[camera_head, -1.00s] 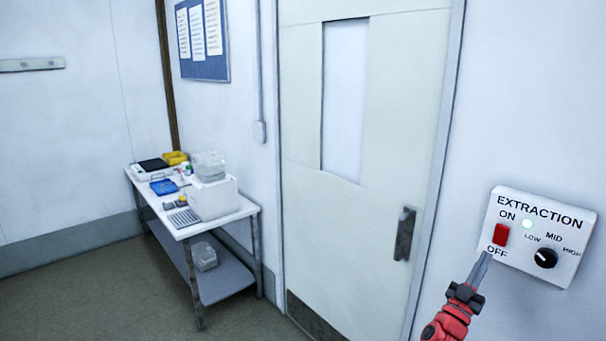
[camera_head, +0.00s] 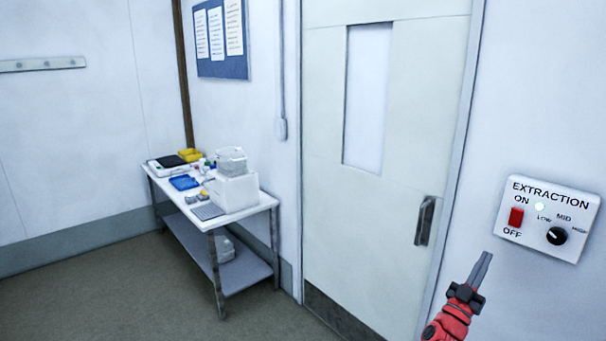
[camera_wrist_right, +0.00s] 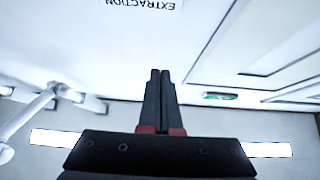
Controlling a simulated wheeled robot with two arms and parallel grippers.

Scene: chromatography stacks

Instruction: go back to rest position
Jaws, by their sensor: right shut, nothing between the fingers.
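My right gripper (camera_head: 481,270) is shut and empty, on a red arm at the lower right of the head view. It is in front of the wall, below and left of the extraction switch box (camera_head: 548,241), apart from it in the picture. The white box has a red rocker switch (camera_head: 516,217), a lit indicator (camera_head: 539,207) and a black knob (camera_head: 556,236). In the right wrist view the shut fingers (camera_wrist_right: 159,74) point up the picture, and part of the box's lettering shows upside down at the top. My left gripper is not in view.
A closed door (camera_head: 400,150) with a handle (camera_head: 425,220) stands left of the switch box. A table (camera_head: 240,216) with lab items stands at the left against the wall. A notice board (camera_head: 222,40) hangs above. The floor (camera_head: 110,290) in front is clear.

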